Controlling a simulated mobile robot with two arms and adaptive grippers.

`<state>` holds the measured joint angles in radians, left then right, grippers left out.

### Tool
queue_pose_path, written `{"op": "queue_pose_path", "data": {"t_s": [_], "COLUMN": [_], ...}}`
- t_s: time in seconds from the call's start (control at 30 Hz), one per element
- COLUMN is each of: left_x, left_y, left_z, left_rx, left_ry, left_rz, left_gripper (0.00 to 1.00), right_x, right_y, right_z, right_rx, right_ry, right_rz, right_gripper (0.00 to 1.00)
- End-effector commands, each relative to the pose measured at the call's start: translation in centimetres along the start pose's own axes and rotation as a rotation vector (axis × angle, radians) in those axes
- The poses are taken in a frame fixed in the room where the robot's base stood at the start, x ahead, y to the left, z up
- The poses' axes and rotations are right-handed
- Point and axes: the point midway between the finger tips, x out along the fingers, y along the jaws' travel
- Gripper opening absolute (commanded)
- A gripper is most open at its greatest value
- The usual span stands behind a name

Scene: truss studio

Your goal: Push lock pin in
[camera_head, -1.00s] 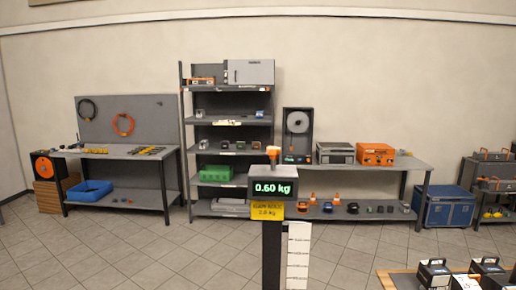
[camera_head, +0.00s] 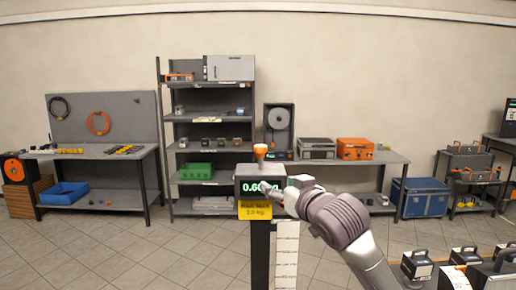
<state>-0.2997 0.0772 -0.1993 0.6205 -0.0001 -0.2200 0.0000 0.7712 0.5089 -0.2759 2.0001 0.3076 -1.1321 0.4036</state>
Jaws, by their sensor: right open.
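A dark post stands in the middle with a display box (camera_head: 247,187) on it; its green digits are partly covered. An orange knob (camera_head: 260,150) sits on top of the box; it may be the lock pin, but I cannot tell for sure. My right gripper (camera_head: 271,190) reaches in from the lower right, in front of the right part of the display, below and slightly right of the knob. It is open, small in view, and nothing shows between its fingers. I cannot tell whether it touches the box. My left gripper is out of view.
A yellow label (camera_head: 255,210) and a white scale strip (camera_head: 286,255) are on the post. Several black cases (camera_head: 418,265) stand at the lower right. Shelves (camera_head: 208,145), a workbench (camera_head: 95,153) and a blue chest (camera_head: 421,198) line the back wall. The tiled floor left of the post is clear.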

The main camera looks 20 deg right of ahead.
Motion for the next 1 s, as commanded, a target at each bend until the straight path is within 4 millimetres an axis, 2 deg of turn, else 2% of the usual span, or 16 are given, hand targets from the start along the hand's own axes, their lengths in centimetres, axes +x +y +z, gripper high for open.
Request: {"op": "queue_pose_path", "data": {"t_s": [0.03, 0.1, 0.2, 0.37, 0.8, 1.0], "left_x": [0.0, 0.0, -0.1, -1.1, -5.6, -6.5], "left_y": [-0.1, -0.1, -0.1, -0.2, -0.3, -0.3], "left_z": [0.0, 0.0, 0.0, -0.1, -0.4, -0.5], "left_rx": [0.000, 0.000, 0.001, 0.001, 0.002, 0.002], "left_ry": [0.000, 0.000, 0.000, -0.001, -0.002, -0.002], "left_rz": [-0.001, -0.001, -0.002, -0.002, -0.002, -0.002], "left_gripper": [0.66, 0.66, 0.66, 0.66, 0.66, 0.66], "right_x": [-0.2, -0.4, -0.4, 1.1, 10.0, 12.4], "right_y": [0.4, 0.7, 0.8, 0.8, 0.8, 0.8], "right_z": [-2.4, -4.4, -5.8, -6.3, -7.3, -7.3], "right_rx": [0.002, 0.007, 0.012, 0.014, 0.013, 0.012], "right_ry": [0.040, 0.073, 0.094, 0.094, 0.093, 0.095], "right_rz": [0.002, 0.001, 0.000, 0.000, 0.001, 0.000], "right_gripper": [0.66, 0.66, 0.66, 0.66, 0.66, 0.66]}}
